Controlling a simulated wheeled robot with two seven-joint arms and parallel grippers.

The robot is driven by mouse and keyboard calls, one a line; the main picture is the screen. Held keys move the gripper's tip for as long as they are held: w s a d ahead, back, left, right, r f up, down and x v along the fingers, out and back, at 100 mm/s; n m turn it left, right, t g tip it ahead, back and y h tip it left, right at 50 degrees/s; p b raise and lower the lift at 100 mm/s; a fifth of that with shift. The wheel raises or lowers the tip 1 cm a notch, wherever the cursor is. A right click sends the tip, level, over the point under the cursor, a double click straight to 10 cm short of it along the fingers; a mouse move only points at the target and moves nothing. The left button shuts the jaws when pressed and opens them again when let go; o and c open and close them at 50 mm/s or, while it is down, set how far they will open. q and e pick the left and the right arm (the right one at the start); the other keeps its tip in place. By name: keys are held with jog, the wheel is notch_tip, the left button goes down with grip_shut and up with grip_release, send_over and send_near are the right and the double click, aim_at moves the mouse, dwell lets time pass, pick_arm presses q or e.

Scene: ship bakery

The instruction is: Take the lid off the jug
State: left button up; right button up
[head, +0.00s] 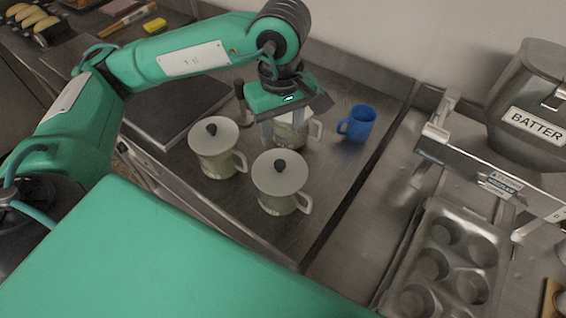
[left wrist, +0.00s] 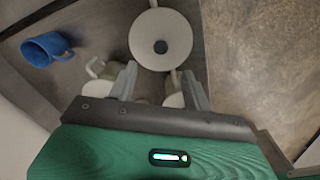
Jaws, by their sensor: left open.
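Three pale green jugs stand on the metal counter. The left jug (head: 217,160) and the front jug (head: 277,201) each wear a flat pale lid with a dark knob, the left lid (head: 207,129) and the front lid (head: 270,180). The back jug (head: 290,136) is mostly hidden under my left gripper (head: 284,128), which is open with its fingers pointing down around its top. Whether the fingers touch anything is hidden. My right gripper is out of view.
A blue mug (head: 358,123) stands right of the back jug, near the wall. A muffin tin (head: 443,262) and a metal container marked BATTER (head: 527,90) are at the right. A dark flat board (head: 165,110) lies left of the jugs. Bare counter lies in front of the mug.

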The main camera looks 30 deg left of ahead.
pick_arm(q)
jog(key=p, duration=0.1)
send_over(280, 163)
jog(key=f, duration=0.4)
jog(key=shift+s+d+f, duration=0.2)
jog(key=shift+a+f+p, duration=0.1)
jog(key=shift+f+p, duration=0.6)
jog(key=shift+f, duration=0.45)
notch_tip(280, 163, down, 3)
jog(key=shift+w+a+f+p, duration=0.1)
jog(key=shift+w+a+p, duration=0.05)
jog(key=shift+p, duration=0.7)
jog(key=shift+f, duration=0.45)
jog(key=c, duration=1.1)
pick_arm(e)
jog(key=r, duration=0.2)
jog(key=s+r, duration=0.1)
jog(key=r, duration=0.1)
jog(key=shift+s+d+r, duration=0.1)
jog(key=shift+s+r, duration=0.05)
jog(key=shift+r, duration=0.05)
